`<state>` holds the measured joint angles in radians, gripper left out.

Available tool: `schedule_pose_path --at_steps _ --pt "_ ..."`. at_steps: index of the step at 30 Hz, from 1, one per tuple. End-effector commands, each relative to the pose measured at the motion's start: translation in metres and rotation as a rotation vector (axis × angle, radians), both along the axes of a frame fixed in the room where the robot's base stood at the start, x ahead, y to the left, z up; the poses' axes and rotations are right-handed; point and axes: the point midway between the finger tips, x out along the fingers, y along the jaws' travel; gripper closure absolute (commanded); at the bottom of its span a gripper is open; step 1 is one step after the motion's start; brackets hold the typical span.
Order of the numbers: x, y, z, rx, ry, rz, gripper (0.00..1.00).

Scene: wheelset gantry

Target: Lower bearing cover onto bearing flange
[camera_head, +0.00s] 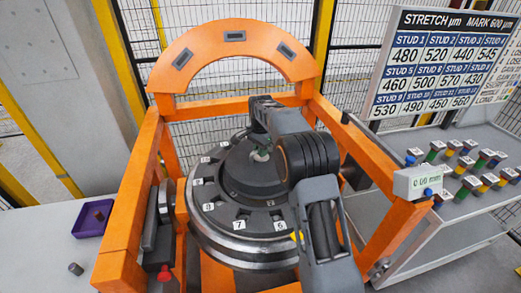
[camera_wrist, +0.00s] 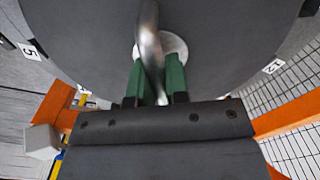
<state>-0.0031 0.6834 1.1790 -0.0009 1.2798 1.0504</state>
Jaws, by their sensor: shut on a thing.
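The bearing cover (camera_head: 238,182) is a dark grey, round, stepped disc over the middle of the wheelset in the head view. In the wrist view the cover (camera_wrist: 90,45) fills the upper part, with a bright metal lifting eye (camera_wrist: 150,45) at its centre. My gripper (camera_head: 261,154) is above the cover; its green fingers (camera_wrist: 159,78) are shut on the lifting eye. The bearing flange (camera_head: 220,213) is the dark ring with numbered white tags around the cover. My arm hides its right side. I cannot tell whether the cover touches the flange.
An orange gantry frame (camera_head: 133,215) with an arch (camera_head: 235,37) surrounds the wheelset. A purple tray (camera_head: 93,218) lies at left. At right are a readout box (camera_head: 424,181), a bench with several coloured blocks (camera_head: 466,162), and a stretch board (camera_head: 440,65).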

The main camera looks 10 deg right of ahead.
Motion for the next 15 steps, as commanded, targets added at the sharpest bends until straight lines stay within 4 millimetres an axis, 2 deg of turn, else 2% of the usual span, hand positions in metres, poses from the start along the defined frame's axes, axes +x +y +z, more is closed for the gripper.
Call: schedule_pose_path --at_steps 15 --pt "0.0 0.0 -0.013 0.0 -0.001 0.0 1.0"
